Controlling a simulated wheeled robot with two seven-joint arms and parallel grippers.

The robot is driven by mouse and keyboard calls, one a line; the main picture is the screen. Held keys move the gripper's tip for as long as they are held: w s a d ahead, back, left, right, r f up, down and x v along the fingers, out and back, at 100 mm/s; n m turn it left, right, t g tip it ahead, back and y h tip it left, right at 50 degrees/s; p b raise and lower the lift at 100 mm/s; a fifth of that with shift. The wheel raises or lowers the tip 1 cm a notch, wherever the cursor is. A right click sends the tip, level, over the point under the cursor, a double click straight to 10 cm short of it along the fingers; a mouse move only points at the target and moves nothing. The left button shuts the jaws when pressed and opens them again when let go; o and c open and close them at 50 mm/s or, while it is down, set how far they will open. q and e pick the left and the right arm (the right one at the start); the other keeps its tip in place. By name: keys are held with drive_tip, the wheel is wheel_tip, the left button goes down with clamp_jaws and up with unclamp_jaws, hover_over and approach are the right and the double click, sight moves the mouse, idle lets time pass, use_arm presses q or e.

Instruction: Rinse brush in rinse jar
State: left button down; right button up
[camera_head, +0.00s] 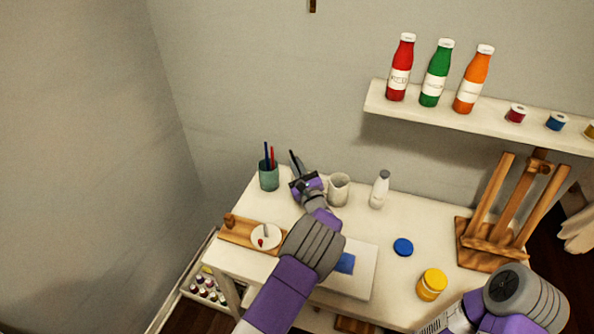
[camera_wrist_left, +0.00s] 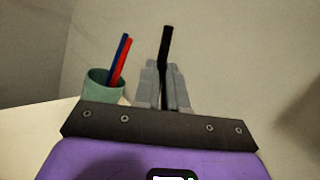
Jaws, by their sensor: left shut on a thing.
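My left gripper (camera_head: 304,184) is shut on a dark brush (camera_head: 294,160) above the back of the table, between a green cup and a white pitcher-like jar. In the left wrist view the brush's black handle (camera_wrist_left: 166,45) stands nearly upright between the closed fingers (camera_wrist_left: 165,88); its lower end is hidden. The white jar (camera_head: 339,190) stands just right of the gripper, apart from it. The green cup (camera_head: 268,177) stands to its left, holding a blue and a red brush; it also shows in the left wrist view (camera_wrist_left: 104,86). I cannot tell which vessel is the rinse jar.
A white bottle (camera_head: 379,190), blue lid (camera_head: 403,247) and yellow jar (camera_head: 432,284) stand to the right, before a wooden easel (camera_head: 500,215). A wooden tray (camera_head: 236,234) with a white dish lies at front left. Paper (camera_head: 362,280) lies partly under my left arm.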

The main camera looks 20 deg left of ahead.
use_arm(q)
wheel_tip(320, 180, up, 8)
drive_tip(key=p, duration=0.5)
drive_tip(key=shift+r, duration=0.25)
idle(2.0)
wheel_tip(320, 180, up, 4)
drive_tip(key=p, duration=0.2)
drive_tip(key=shift+p, duration=0.35)
drive_tip(key=shift+f, duration=0.15)
idle(0.3)
